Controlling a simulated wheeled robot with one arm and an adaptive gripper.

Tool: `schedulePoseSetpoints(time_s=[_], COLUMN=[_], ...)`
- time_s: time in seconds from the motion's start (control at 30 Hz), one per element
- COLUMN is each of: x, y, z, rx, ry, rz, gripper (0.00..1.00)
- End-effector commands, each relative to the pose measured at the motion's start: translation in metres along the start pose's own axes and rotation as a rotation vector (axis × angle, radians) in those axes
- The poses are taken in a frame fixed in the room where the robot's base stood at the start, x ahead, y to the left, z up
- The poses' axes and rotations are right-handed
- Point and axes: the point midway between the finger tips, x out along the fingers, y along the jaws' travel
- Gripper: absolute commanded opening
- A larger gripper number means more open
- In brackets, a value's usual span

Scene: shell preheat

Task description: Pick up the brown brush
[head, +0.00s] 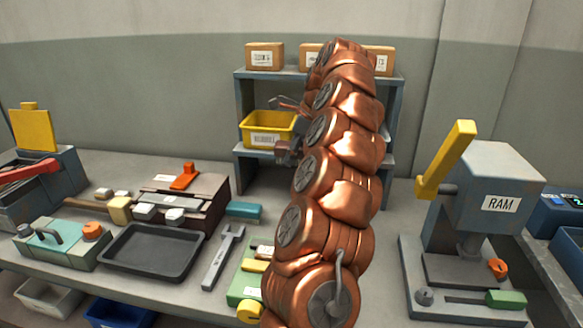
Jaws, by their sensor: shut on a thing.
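My copper-coloured arm rises through the middle of the head view and hides much of what is behind it. At its left edge, in front of the shelf, a small grey-brown part shows, which looks like my gripper (288,152). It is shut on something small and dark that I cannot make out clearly. A tool with a brown handle and a tan block head (120,210) lies on the bench at the left, apart from my gripper. I cannot tell whether it is a brush or a mallet.
A dark tray (152,250), a wrench (222,258) and a teal block (244,211) lie on the bench. A yellow bin (266,140) stands on the shelf (243,155) behind. A RAM press (497,205) with a yellow lever stands at the right.

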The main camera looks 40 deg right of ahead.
Motion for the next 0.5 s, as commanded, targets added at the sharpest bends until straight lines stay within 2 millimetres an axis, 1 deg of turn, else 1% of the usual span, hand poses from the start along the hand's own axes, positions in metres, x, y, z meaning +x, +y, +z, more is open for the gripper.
schedulePoseSetpoints(time_s=[0.1,0.2,0.5], x=[-0.016,-0.027,-0.049], y=[-0.001,-0.001,0.000], z=[0.006,0.011,0.020], rx=[0.001,0.001,-0.001], ry=[0.002,0.001,0.001], rz=[-0.004,-0.003,-0.002], gripper=[0.07,0.07,0.07])
